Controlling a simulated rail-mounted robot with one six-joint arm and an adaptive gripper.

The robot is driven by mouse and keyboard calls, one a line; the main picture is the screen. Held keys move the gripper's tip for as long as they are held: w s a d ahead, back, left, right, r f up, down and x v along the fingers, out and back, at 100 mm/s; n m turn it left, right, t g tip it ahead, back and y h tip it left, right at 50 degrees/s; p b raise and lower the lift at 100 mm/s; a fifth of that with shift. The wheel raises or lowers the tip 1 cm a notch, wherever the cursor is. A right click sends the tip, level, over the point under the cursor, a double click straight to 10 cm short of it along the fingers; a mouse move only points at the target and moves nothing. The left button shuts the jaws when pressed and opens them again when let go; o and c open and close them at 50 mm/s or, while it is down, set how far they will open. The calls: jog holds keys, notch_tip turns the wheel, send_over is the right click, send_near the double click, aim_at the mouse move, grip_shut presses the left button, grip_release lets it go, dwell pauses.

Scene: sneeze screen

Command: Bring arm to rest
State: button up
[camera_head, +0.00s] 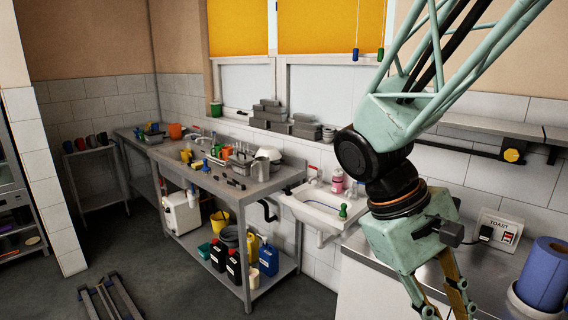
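My arm comes down from the top right, pale green with black joints. My gripper (445,305) hangs at its lower end, pointing down in front of the metal counter (490,272) at the right. Its two fingers stand apart and run toward the bottom edge of the picture, where the tips are partly cut off. I see nothing between the parts of the fingers that show.
A white sink (322,208) is left of my gripper. A blue paper roll (543,275) and a wall socket box (497,230) are at the right. A steel bench (215,185) with utensils stands left. The grey floor (165,265) is mostly open around a low metal frame (110,299).

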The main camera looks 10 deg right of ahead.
jog(key=s+a+r+t+y, duration=0.2)
jog(key=a+r+t, duration=0.1)
jog(key=a, duration=0.3)
jog(key=s+a+r+m+t+y, duration=0.1)
jog(key=s+a+r+t+y, duration=0.1)
jog(key=a+r, duration=0.4)
jog(key=shift+s+a+r+m+t+y, duration=0.15)
jog(key=shift+s+a+m+t+y, duration=0.25)
jog(key=shift+t, duration=0.9)
jog(key=shift+w, duration=0.15)
dwell(0.7)
